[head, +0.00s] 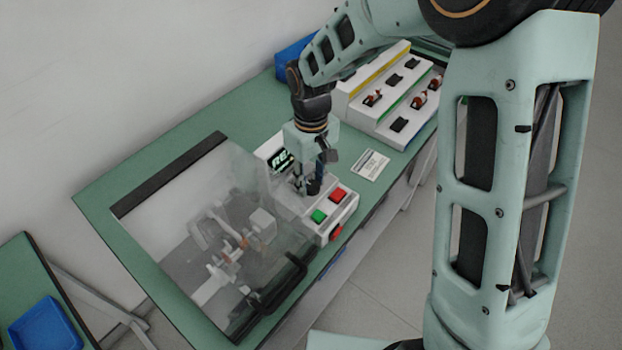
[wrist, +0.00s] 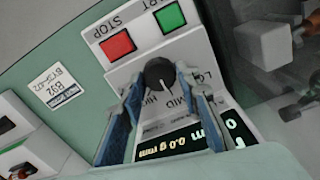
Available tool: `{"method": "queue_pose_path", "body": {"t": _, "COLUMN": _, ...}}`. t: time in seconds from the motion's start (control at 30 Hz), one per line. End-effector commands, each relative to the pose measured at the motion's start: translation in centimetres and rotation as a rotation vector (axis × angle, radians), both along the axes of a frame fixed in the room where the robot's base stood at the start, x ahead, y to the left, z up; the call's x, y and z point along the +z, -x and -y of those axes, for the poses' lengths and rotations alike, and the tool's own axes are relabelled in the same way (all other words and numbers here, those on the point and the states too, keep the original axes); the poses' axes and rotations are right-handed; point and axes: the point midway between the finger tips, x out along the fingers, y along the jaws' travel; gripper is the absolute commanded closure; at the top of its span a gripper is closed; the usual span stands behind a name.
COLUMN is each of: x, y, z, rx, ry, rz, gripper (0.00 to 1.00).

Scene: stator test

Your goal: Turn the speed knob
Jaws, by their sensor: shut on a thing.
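The speed knob (wrist: 159,74) is a round black dial with a white pointer line, on the white control box (head: 344,212). Labels reading LOW and MID show beside it in the wrist view. My gripper (wrist: 157,88) is shut on the knob, with one blue finger on each side of it. In the head view my gripper (head: 311,188) reaches down onto the box from above, and the fingers hide the knob there. A green START button (wrist: 170,17) and a red STOP button (wrist: 118,45) sit beside the knob. The display (wrist: 180,140) is lit.
A clear cover (head: 190,180) encloses the test machine left of the box. A paper card (head: 370,165) lies right of the box on the green bench (head: 130,180). A stepped rack with switches (head: 385,95) stands at the back right.

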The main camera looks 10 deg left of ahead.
Motion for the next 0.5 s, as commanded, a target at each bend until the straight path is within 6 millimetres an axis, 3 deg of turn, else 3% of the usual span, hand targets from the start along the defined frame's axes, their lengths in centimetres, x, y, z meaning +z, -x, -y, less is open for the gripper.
{"method": "queue_pose_path", "body": {"t": 0.2, "x": 0.00, "y": 0.03, "z": 0.07, "rx": 0.000, "ry": 0.001, "rz": -0.001, "gripper": 0.52}}
{"method": "queue_pose_path", "body": {"t": 0.5, "x": 0.25, "y": -0.02, "z": 0.02, "rx": 0.000, "ry": 0.000, "rz": 0.000, "gripper": 0.52}}
